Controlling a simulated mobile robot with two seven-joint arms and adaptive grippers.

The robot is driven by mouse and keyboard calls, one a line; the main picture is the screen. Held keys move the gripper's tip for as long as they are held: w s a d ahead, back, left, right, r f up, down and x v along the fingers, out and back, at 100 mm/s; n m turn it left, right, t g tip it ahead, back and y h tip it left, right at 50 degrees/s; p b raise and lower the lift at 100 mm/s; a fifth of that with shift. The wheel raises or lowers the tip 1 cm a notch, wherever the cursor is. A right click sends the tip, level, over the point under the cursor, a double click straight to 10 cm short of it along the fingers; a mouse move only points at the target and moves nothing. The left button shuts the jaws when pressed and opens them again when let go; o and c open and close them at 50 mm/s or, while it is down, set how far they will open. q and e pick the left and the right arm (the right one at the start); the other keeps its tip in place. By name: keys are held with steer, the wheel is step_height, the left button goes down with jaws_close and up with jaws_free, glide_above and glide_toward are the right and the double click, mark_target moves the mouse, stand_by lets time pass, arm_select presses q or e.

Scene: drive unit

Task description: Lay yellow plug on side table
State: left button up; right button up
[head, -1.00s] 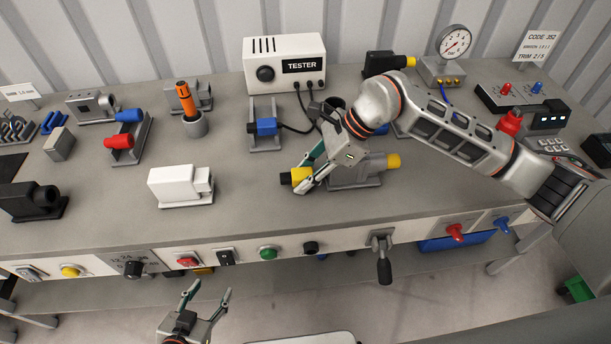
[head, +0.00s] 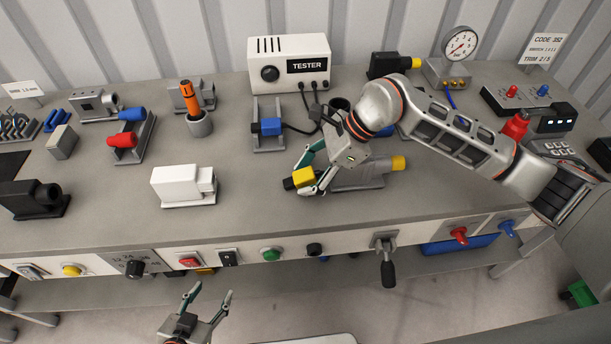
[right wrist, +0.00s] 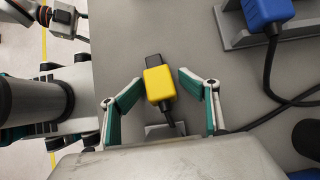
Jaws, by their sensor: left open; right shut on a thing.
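The yellow plug (head: 303,178) has a yellow body and a black end. My right gripper (head: 311,184) is shut on it, over the front middle of the workbench (head: 110,220). In the right wrist view the plug (right wrist: 160,84) lies between the two fingers, its black end pointing away from the palm and a dark cord at its near end. I cannot tell whether it touches the bench. My left gripper (head: 210,292) is open and empty, low in front of the bench. I cannot make out a side table in these views.
A grey unit with a yellow end (head: 372,171) stands just right of the plug. A white block (head: 183,186) is to its left, and a blue plug (head: 267,127) with a cable to the tester (head: 289,63) is behind. A lever (head: 387,265) sticks out from the front panel.

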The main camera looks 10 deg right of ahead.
steer(key=shift+s+d+f, duration=0.25)
steer(key=shift+d+f, duration=0.1)
steer(key=shift+f, duration=0.1)
steer(key=shift+s+d+f, duration=0.2)
steer(key=shift+d+f, duration=0.1)
steer(key=shift+f, duration=0.15)
steer(key=v, duration=0.7)
steer(key=a+r+v, duration=0.1)
steer(key=v, duration=0.3)
steer(key=shift+w+r, duration=0.2)
steer(key=shift+w, duration=0.2)
steer(key=shift+d+r, duration=0.2)
steer(key=shift+r, duration=0.4)
